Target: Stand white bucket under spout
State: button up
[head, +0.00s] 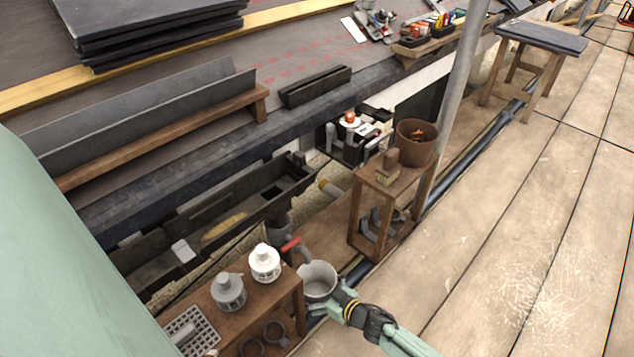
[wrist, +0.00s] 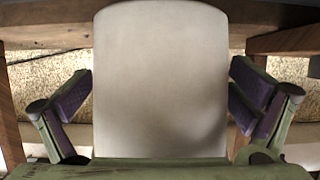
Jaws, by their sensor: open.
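The white bucket (head: 318,284) stands upright with its open top showing, beside the wooden bench. A grey spout (head: 302,254) with a red lever comes off the gutter's downpipe and ends at the bucket's far left rim; the head view does not settle how well it lines up over the opening. My gripper (head: 338,302) is at the bucket's near right side. In the wrist view the bucket (wrist: 160,75) fills the middle, between the open gripper's (wrist: 161,105) two purple-padded fingers. A gap shows on each side. The bucket's base is hidden in the head view.
A bench (head: 250,312) with a white and a grey strainer cap and a grate stands left of the bucket. A small wooden stand (head: 378,190) with a brush and brown pot (head: 416,142) stands behind. The plank floor (head: 520,230) at right is clear.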

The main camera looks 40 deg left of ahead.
jog(key=shift+d+r+p, duration=0.25)
jog(key=shift+r+p, duration=0.05)
jog(key=shift+r, duration=0.05)
jog(key=p+v, duration=0.3)
jog(key=v, duration=0.8)
jog(key=shift+d+r, duration=0.1)
jog(key=shift+d, duration=0.1)
